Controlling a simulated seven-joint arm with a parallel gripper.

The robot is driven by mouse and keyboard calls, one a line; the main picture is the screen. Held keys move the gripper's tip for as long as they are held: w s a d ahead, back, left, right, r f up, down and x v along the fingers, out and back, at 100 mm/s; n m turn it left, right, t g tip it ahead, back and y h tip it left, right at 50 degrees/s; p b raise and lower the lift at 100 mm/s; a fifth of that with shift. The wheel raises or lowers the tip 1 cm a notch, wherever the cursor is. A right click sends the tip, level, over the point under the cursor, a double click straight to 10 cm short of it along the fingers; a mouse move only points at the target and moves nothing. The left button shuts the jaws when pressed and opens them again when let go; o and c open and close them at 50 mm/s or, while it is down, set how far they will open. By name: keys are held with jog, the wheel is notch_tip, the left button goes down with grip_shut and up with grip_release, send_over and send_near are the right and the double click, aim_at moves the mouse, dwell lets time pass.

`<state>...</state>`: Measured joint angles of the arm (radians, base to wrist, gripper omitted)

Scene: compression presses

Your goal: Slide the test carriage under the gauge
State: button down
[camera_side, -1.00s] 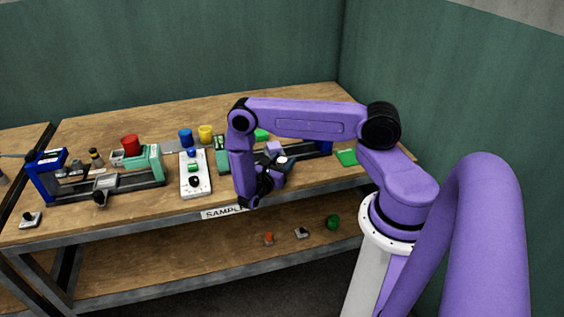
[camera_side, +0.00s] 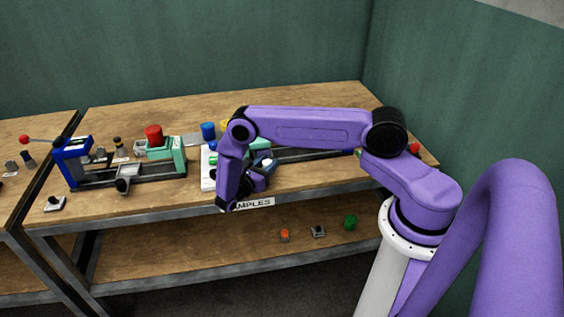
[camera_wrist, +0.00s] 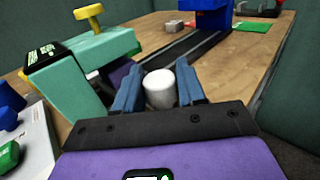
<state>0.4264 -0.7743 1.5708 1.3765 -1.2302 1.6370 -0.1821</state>
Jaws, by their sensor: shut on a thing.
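In the wrist view my gripper (camera_wrist: 160,92) has its two blue fingers shut on a short white upright knob (camera_wrist: 160,88), which I take to be the test carriage's handle; the rest of the carriage is mostly hidden. A teal housing (camera_wrist: 75,95) with a dark display (camera_wrist: 55,62), seemingly the gauge, stands just left of the fingers, with a yellow handle (camera_wrist: 90,14) above it. A dark rail (camera_wrist: 190,48) runs away to a blue upright frame (camera_wrist: 207,14). In the side view my gripper (camera_side: 252,184) is low at the bench's front; my arm hides much of this press.
A second press with a blue frame (camera_side: 75,162) and a red cylinder (camera_side: 154,135) stands at the left. A white panel with green and blue buttons (camera_wrist: 8,155) lies left of my gripper. A green pad (camera_wrist: 250,27) lies beyond. Bare wood (camera_wrist: 240,55) is right of the rail.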

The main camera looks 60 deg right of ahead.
jog(key=shift+w+a, duration=0.35)
jog(key=c, duration=0.8)
grip_release()
jog(key=shift+a, duration=0.1)
jog(key=shift+a, duration=8.65)
